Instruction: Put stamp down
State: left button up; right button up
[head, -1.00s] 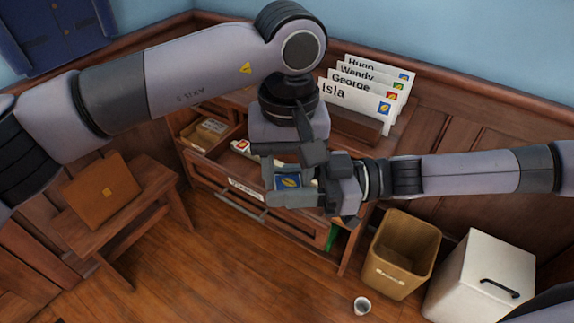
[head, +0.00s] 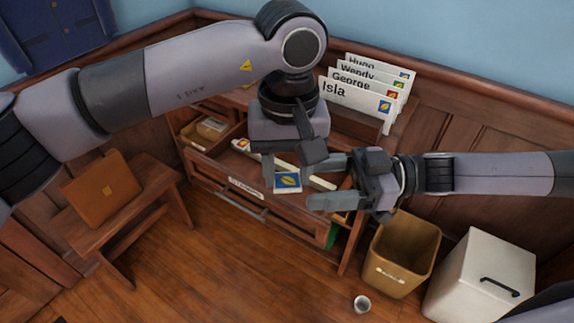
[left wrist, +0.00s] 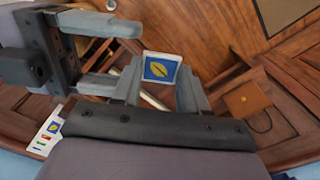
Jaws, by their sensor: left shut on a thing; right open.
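The stamp (head: 287,182) is a small card with a blue field, a yellow leaf and a white border. My left gripper (head: 283,173) is shut on it and holds it above the desk front, near the open drawer (head: 222,163). It also shows between the left fingers in the left wrist view (left wrist: 162,69). My right gripper (head: 330,181) is open and empty, just to the right of the stamp and apart from it. Its fingers also show at the upper left of the left wrist view (left wrist: 125,55).
Envelopes marked Hugo, Wendy, George and Isla (head: 350,97) stand in a rack on the desk, each stamped. A tan bin (head: 400,258), a white box (head: 482,275) and a small cup (head: 362,304) are on the floor at right. A stool (head: 150,195) with a brown case stands left.

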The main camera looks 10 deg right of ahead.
jog(key=d, duration=0.6)
jog(key=s+a+f+m+t, duration=0.1)
jog(key=a+f+m+t, duration=0.2)
jog(key=a, duration=0.5)
jog(key=a+f+m+t, duration=0.1)
jog(key=a+f+t, duration=0.2)
jog(key=a+t, duration=0.3)
jog(key=d+f+m+t+h, duration=0.3)
jog(key=d+f+m+h, duration=0.45)
jog(key=f+h, duration=0.3)
pick_arm(q)
jog(key=shift+n, duration=0.5)
jog(key=a+f, duration=0.2)
jog(key=a, duration=0.7)
jog(key=a+f, duration=0.3)
jog(key=a, duration=0.6)
jog(key=w+a+f, duration=0.1)
jog(key=a+f, duration=0.2)
jog(key=a, duration=0.6)
jog(key=shift+a, duration=0.15)
pick_arm(e)
jog(key=s+d+f+m+g+h, duration=0.2)
jog(key=s+d+f+h, duration=0.3)
jog(key=s+d+f, duration=0.4)
notch_tip(320, 180, down, 2)
jog(key=shift+s+d+f+m+g, duration=0.1)
jog(key=shift+s+d+m+g, duration=0.25)
jog(key=shift+m, duration=0.3)
pick_arm(q)
jog(key=shift+w, duration=0.1)
